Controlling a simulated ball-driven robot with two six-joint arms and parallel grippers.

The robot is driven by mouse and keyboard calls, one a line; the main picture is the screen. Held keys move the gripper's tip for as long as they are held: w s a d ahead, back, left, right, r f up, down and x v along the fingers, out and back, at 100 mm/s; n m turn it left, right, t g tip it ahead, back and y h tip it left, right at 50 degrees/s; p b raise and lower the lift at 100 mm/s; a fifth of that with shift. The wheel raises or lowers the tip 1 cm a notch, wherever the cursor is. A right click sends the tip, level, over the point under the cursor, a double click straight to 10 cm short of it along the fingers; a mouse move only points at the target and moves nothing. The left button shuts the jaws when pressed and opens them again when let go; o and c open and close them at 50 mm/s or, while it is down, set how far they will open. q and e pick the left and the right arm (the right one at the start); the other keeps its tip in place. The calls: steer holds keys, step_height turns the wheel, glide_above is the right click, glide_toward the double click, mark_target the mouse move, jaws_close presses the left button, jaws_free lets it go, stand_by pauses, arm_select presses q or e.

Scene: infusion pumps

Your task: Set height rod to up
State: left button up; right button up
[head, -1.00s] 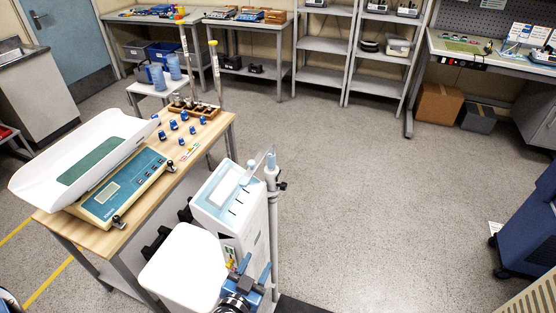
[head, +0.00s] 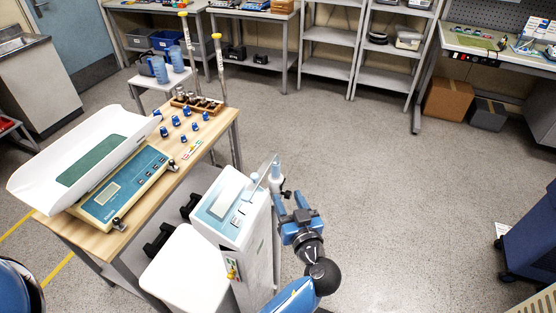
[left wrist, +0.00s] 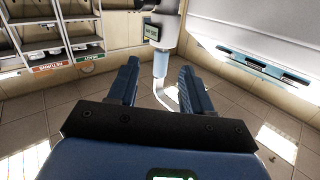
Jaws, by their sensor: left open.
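The height rod (head: 276,182) is a pale upright post at the right side of the white column scale (head: 232,212). A light-blue piece and a clear, slanted plate show near its top. My left gripper (head: 291,200) is open, just in front and to the right of the rod in the head view. In the left wrist view, a light-blue cylinder (left wrist: 160,63) on a white post shows beyond the two blue fingers (left wrist: 160,82), in line with the gap. A pale curved bar shows below it. I cannot tell whether anything touches. My right gripper is not in view.
A wooden-topped table (head: 203,150) with a baby scale (head: 122,187) and several blue-topped small items stands to the left. The floor (head: 400,210) to the right is clear up to a blue cabinet (head: 530,245).

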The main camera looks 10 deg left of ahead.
mark_target(277, 170)
arm_select(q)
steer(key=w+a+r+p, duration=0.1)
steer(key=w, duration=0.1)
steer(key=w+a+r+n+y+p, duration=0.1)
steer(key=w, duration=0.1)
steer(key=w+a+r+n+p, duration=0.1)
steer(key=w+a, duration=0.1)
steer(key=w, duration=0.1)
steer(key=shift+r+y, duration=0.1)
steer(key=shift+y, duration=0.2)
steer(key=shift+p+x, duration=0.4)
steer(key=shift+x, duration=0.55)
steer(key=shift+a, duration=0.1)
jaws_close()
